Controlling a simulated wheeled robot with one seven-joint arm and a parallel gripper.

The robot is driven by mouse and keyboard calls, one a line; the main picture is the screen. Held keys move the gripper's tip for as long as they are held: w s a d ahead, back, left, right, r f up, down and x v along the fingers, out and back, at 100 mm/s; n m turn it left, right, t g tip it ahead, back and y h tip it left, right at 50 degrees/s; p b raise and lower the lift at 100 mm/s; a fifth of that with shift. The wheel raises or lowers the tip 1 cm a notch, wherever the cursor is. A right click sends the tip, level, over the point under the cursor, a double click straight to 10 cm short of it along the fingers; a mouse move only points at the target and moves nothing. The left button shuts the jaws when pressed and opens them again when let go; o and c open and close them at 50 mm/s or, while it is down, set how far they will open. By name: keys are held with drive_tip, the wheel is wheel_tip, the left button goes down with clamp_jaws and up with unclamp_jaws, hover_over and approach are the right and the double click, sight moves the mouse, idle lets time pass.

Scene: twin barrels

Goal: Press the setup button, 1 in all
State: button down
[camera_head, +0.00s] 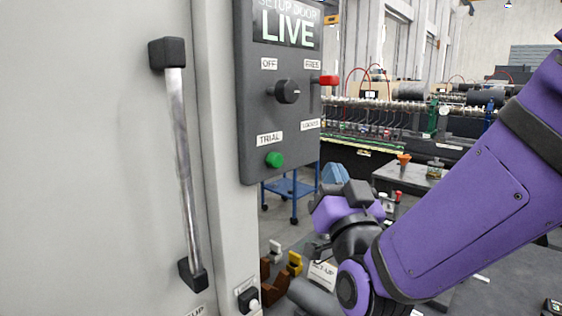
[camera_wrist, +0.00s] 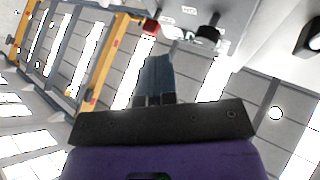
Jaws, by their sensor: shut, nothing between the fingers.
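A long metal handle (camera_head: 182,170) stands on the door at left. A white button (camera_head: 252,303) with a LIGHT label is at the bottom. A blue cart (camera_head: 293,187) and a machine line (camera_head: 390,125) stand behind. Yellow and brown blocks (camera_head: 294,262) lie low near my arm.

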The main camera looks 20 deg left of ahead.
sight(275, 160)
drive_tip(key=w+a, duration=0.3)
drive_tip(key=a, duration=0.5)
drive_tip(key=shift+w, duration=0.2)
drive_tip(key=shift+a, duration=0.2)
idle(2.0)
drive_tip(key=shift+w+a, duration=0.15)
drive_tip(key=shift+a, duration=0.1)
